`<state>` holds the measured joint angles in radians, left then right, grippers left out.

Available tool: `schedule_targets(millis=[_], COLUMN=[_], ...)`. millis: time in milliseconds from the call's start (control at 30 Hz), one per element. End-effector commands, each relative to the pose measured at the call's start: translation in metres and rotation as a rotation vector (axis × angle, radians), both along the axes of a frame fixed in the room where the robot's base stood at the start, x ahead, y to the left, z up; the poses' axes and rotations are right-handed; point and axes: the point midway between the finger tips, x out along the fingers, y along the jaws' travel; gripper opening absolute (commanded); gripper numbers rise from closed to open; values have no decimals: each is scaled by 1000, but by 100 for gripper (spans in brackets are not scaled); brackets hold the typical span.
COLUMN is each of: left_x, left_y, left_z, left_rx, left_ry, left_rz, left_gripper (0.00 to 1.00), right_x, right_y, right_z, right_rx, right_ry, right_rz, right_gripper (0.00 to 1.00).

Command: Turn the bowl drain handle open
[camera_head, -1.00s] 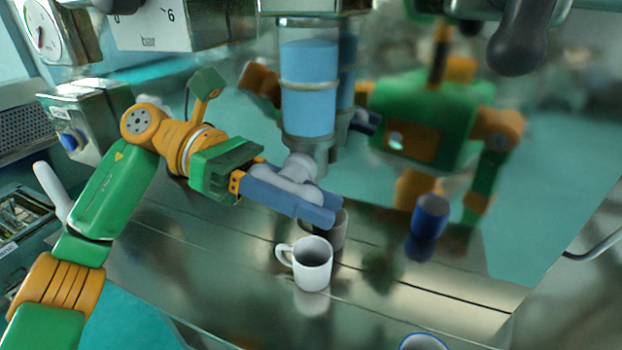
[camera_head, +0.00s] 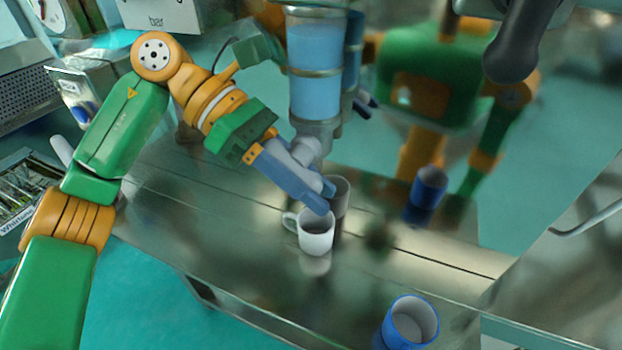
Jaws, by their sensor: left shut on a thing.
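The bowl (camera_head: 315,85) is a clear cylinder of blue liquid hanging in the upper middle of the head view. Below it is a grey drain outlet (camera_head: 318,133) with a rounded grey drain handle (camera_head: 304,152). My left gripper (camera_head: 323,198) comes in from the left, its blue fingers pointing down to the right, shut on the handle. The fingers hide much of the handle. A white mug (camera_head: 316,236) stands on the metal counter just below the fingertips; I cannot tell whether liquid is in it. My right gripper is not in view.
A blue mug (camera_head: 411,322) stands near the counter's front edge. The shiny back panel mirrors my body and the mugs. A black knob (camera_head: 518,45) hangs at upper right. The metal counter (camera_head: 215,235) is clear left of the white mug.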

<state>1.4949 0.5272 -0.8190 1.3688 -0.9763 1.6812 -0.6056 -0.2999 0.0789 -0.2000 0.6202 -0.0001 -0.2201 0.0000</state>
Motion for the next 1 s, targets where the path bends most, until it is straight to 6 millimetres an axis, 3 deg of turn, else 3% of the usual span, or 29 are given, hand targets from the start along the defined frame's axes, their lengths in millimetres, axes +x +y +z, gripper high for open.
schedule_targets(millis=[200, 233, 300, 333, 767, 867, 1000], left_x=[0, 0, 0, 0, 0, 3, 11], left_y=[0, 0, 0, 0, 1, 7, 32], left_z=[-1, -1, -1, -1, 0, 5, 17], left_rx=[2, 2, 1, 1, -1, 1, -1], left_ry=[0, 0, 0, 0, 1, 0, 2], left_rz=[-1, -1, -1, -1, 1, 4, 6], left_gripper=[0, 37, 56, 58, 58, 58, 58], right_x=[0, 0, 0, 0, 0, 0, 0], right_y=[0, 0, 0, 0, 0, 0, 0], right_z=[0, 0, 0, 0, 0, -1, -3], right_rx=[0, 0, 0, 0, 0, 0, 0], right_ry=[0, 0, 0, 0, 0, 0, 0], right_rz=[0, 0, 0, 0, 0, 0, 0], right_gripper=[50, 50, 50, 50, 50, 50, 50])
